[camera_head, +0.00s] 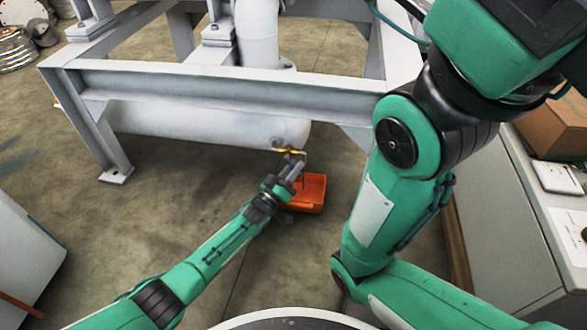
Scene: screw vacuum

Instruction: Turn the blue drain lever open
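A small yellow-orange fitting (288,150) sits low at the right end of the white horizontal tank (200,125). I cannot make out a blue lever; it may be hidden at the fitting behind my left gripper. My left gripper (295,160) reaches up to just below the fitting, its tips close to or touching it. The fingers are too small to tell whether they are open or shut. My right arm fills the right side, and its gripper is out of view.
An orange tray (312,196) lies on the floor below the fitting, beside my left gripper. A white steel frame (225,90) surrounds the tank. A counter (505,200) with a cardboard box (553,128) stands at the right. The floor left of the tray is clear.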

